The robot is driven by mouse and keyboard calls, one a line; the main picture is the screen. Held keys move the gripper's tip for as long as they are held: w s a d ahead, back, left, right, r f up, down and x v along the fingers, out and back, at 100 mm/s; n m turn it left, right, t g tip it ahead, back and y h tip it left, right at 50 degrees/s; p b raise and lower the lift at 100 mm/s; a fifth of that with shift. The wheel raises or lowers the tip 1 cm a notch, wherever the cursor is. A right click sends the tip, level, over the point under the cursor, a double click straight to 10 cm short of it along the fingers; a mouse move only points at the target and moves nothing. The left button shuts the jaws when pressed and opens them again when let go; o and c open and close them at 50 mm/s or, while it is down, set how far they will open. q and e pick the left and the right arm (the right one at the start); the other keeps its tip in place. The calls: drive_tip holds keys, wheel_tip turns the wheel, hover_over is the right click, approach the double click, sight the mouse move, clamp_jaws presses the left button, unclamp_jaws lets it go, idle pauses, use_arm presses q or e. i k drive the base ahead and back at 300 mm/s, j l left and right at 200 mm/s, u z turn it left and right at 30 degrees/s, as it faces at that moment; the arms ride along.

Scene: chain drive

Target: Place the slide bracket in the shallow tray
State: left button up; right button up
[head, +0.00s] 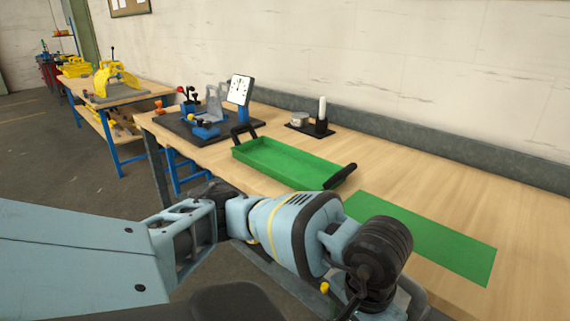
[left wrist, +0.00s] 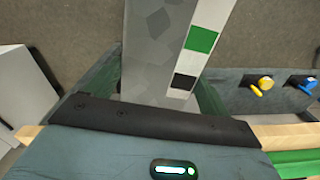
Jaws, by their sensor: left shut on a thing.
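The shallow tray (head: 262,168) is green with black handles and stands empty on the wooden bench, at the middle of the head view. My left arm comes in from the left, and its wrist is over the bench's front edge, nearer than the tray and to its right. In the left wrist view, my left gripper (left wrist: 160,72) is shut on a flat grey piece with a white strip bearing green and black patches, apparently the slide bracket (left wrist: 150,40). Its far end runs out of that view. My right gripper is not in view.
A flat green mat (head: 450,245) lies right of the tray. A dark fixture board (head: 182,127) with a grey part and a small display (head: 240,90) stands left. A black holder (head: 310,128) is behind. A grey rail with yellow (left wrist: 262,85) and blue knobs (left wrist: 304,84) shows in the wrist view.

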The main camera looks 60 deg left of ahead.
sight(285, 166)
drive_tip(key=j+u, duration=0.3)
drive_tip(key=j, duration=0.4)
drive_tip(key=j+u, duration=0.3)
drive_tip(key=j, duration=0.35)
drive_tip(key=i, duration=0.05)
